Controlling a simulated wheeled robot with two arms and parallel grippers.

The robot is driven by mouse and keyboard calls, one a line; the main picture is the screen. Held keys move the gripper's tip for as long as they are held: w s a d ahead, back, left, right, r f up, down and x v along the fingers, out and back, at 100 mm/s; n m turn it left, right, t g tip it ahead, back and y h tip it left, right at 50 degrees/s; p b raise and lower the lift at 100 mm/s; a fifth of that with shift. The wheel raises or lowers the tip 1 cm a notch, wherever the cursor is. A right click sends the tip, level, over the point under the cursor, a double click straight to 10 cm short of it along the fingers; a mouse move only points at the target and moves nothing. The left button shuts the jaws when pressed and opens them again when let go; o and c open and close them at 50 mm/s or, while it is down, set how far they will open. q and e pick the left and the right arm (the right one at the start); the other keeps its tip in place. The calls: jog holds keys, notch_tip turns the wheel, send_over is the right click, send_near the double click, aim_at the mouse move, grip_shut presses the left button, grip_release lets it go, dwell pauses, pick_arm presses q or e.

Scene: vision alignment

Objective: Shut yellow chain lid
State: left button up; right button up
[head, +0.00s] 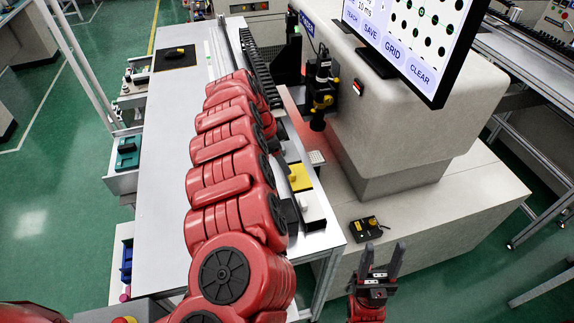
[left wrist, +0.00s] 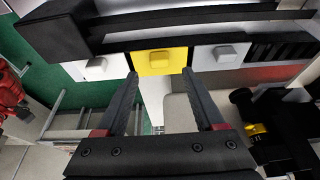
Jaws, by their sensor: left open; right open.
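The yellow chain lid (head: 299,177) is in the row along the right edge of the long table, beside a white lid (head: 311,208). I cannot tell how far the lid is closed. My right gripper (head: 383,262) is open and empty, away from the lids.
The black cable chain (head: 262,72) runs along the table's (head: 163,200) right side. A camera mount (head: 321,85) and a monitor (head: 412,40) stand to the right on a pale machine. A small black-yellow device (head: 366,229) lies near my right gripper.

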pick_arm(q)
jog(key=b+v, duration=0.4)
jog(key=v, duration=0.8)
jog(key=shift+f, duration=0.15)
